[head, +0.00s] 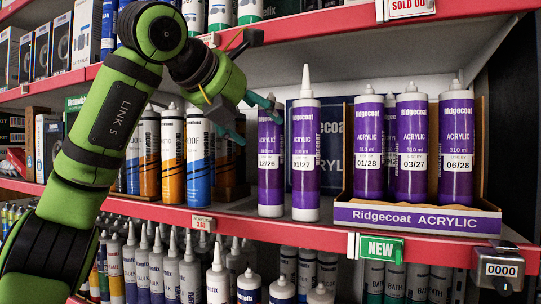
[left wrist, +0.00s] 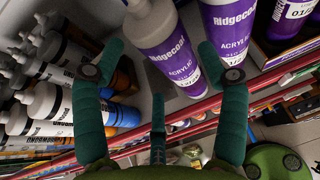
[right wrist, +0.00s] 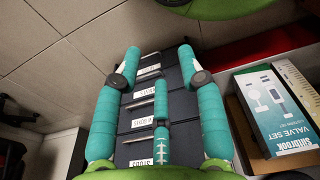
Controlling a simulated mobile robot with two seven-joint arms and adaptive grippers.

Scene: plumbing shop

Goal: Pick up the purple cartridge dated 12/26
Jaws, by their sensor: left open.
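The purple cartridge dated 12/26 (head: 270,165) stands upright on the middle shelf, leftmost of the purple ones. A taller-nozzled purple cartridge dated 01/27 (head: 306,150) stands close at its right. My left gripper (head: 256,118) is open, its teal fingers near the upper left of the 12/26 cartridge. In the left wrist view, a purple cartridge (left wrist: 168,50) shows between the open fingers (left wrist: 166,72), with another purple one (left wrist: 235,30) by the right finger. My right gripper (right wrist: 158,65) is open and empty, away from the shelf cartridges.
A Ridgecoat ACRYLIC display box (head: 415,217) holds several purple cartridges at right. Orange and blue cartridges (head: 172,155) stand at left, partly behind my arm. The upper shelf (head: 330,22) overhangs. In the right wrist view are dark drawers (right wrist: 150,95) and a valve set box (right wrist: 280,105).

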